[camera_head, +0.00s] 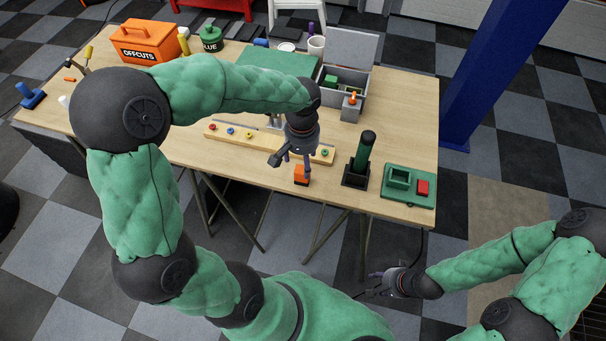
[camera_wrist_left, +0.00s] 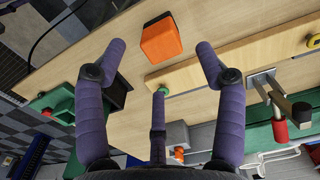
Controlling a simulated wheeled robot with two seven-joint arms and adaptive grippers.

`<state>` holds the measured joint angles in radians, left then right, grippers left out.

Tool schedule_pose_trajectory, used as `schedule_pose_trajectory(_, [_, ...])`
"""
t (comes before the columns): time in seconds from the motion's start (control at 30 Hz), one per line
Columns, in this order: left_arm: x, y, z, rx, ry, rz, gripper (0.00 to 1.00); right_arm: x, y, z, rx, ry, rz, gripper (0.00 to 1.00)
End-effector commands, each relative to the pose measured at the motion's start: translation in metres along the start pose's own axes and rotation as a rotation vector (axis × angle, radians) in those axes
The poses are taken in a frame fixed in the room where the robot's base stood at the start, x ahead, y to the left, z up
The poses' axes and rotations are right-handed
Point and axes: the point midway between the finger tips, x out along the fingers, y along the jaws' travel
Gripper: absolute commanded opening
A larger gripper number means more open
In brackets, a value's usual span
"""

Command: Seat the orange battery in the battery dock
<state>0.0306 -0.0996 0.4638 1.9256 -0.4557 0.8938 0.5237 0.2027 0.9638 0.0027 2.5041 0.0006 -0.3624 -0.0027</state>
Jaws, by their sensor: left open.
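The orange battery (camera_head: 302,174) stands near the front edge of the wooden table. It also shows in the left wrist view (camera_wrist_left: 161,41), between and beyond the fingertips. My left gripper (camera_head: 286,160) is open and empty, just above and behind the battery in the head view. Its spread purple fingers show in the left wrist view (camera_wrist_left: 160,48). A green base with a raised hollow socket (camera_head: 398,176) and a red block, which looks like the battery dock, sits at the table's right front corner. My right gripper (camera_head: 378,283) is off the table's front, too small to read.
A black holder (camera_head: 355,180) with an upright green cylinder stands between battery and dock. A wooden strip (camera_head: 240,135) with coloured pegs lies behind the battery. A grey open box (camera_head: 342,84) stands further back. Bare tabletop surrounds the battery.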

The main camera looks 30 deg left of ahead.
Motion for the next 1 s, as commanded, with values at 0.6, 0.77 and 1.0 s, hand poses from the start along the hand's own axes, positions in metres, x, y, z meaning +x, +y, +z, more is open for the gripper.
schedule_pose_trajectory(0.6, [0.061,-0.002,0.0,0.0,-0.003,0.0,0.71,0.018,0.006,-0.001,0.0,0.001,0.0,0.4])
schedule_pose_trajectory(0.77, [0.064,-0.001,-0.001,0.0,0.0,0.001,0.71,0.018,0.006,-0.001,0.0,0.001,0.0,0.4])
schedule_pose_trajectory(1.0, [0.064,-0.001,-0.001,0.0,0.0,0.001,0.37,0.017,0.006,-0.001,0.0,0.001,0.0,0.4])
